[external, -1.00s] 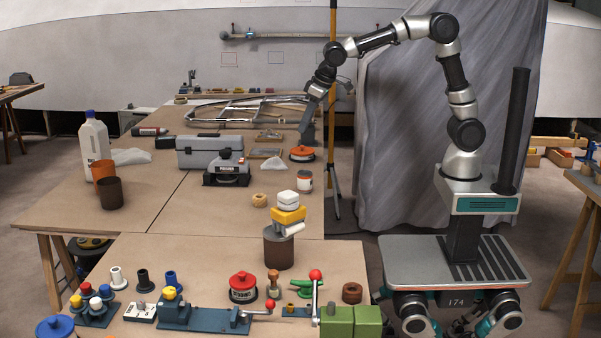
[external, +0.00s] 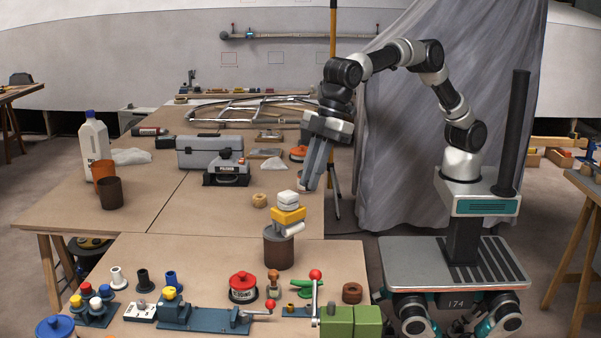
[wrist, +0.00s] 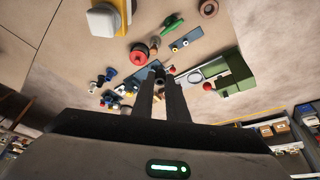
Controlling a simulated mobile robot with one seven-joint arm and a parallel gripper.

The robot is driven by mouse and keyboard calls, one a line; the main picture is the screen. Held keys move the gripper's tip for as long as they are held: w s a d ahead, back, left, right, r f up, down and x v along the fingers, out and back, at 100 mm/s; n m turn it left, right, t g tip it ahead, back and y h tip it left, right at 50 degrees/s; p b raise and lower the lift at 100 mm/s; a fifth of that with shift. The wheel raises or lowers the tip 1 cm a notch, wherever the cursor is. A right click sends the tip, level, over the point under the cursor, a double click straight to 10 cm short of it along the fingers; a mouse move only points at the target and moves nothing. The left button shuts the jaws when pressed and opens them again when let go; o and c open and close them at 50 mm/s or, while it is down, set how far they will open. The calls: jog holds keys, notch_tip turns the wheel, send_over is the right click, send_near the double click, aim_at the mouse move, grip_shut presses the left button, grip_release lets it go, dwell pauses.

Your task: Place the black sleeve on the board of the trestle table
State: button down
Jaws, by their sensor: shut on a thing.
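My gripper (external: 308,184) hangs from the raised arm, pointing down over the right edge of the tan board (external: 225,222), above and behind the stacked items. In the wrist view its two dark fingers (wrist: 160,80) are close together, with a small dark cylindrical piece, which looks like the black sleeve (wrist: 158,73), between their tips. The sleeve is mostly hidden by the fingers, and its tilt is hard to tell. A black flanged bush (external: 144,282) also stands upright at the front, between a white and a blue one.
A brown cylinder (external: 278,252) carrying a yellow block (external: 288,214) and white pieces stands near the gripper.

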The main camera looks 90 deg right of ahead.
jog(key=s+a+n, duration=0.2)
jog(key=s+a, duration=0.3)
jog(key=a, duration=0.3)
jog(key=shift+g+y, duration=0.3)
notch_tip(320, 180, down, 24)
jog(key=shift+r+b, duration=0.15)
jog(key=shift+b, duration=0.2)
jog(key=shift+f, duration=2.3)
jog(key=shift+f+b, duration=0.15)
jog(key=shift+b, duration=0.2)
jog(key=c, duration=1.7)
grip_release()
jog(key=shift+c, duration=0.2)
jog(key=shift+r+p, duration=0.3)
jog(key=shift+r, duration=0.05)
jog(key=v, duration=1.1)
jog(key=shift+d+r+p, duration=0.2)
jog(key=shift+r+p, duration=0.05)
jog(key=shift+p, duration=0.15)
